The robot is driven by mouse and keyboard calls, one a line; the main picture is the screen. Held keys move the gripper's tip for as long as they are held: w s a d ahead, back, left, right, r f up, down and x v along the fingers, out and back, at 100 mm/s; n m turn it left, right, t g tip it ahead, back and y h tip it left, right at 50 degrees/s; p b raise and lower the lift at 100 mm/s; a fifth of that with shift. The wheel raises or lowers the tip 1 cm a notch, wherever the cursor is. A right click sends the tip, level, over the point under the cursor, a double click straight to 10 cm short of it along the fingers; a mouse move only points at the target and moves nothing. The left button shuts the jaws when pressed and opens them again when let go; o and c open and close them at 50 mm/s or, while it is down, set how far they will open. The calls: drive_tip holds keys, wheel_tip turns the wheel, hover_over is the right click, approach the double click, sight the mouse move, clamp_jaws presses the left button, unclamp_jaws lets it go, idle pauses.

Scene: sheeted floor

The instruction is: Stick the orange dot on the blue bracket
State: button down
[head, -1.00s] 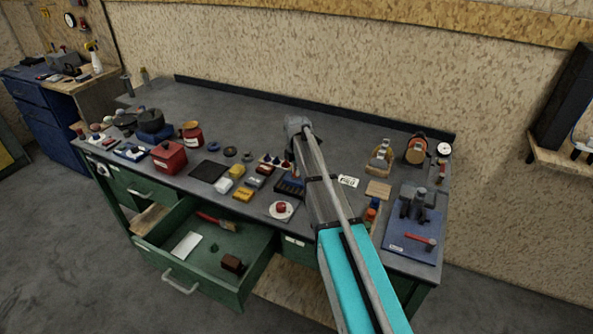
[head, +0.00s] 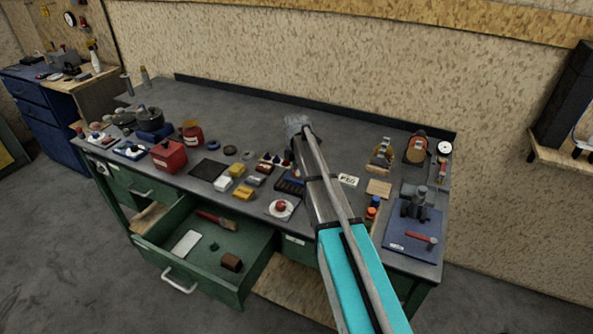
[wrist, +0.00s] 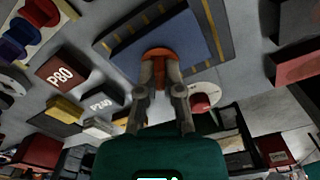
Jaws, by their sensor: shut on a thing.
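My gripper (wrist: 159,72) is shut on the orange dot (wrist: 157,53), which sits between the fingertips in the wrist view. Behind it is a flat blue surface (wrist: 185,42) set in a dark frame with yellow marks. I take this surface to be the blue bracket, but its full shape is hidden. I cannot tell whether the dot touches it. In the head view my arm covers the gripper and the dot; a dark tray (head: 289,186) shows beside the arm.
A white dish with a red knob (head: 281,207) stands close by, also at right in the wrist view (wrist: 204,88). Brown and yellow blocks (head: 243,193) lie to the left. A blue mat (head: 405,243) with a red-handled hammer is at right.

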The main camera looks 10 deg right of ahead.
drive_tip(key=shift+f+b, duration=0.45)
idle(2.7)
drive_tip(key=c, duration=0.7)
unclamp_jaws()
drive_tip(key=shift+r, duration=0.25)
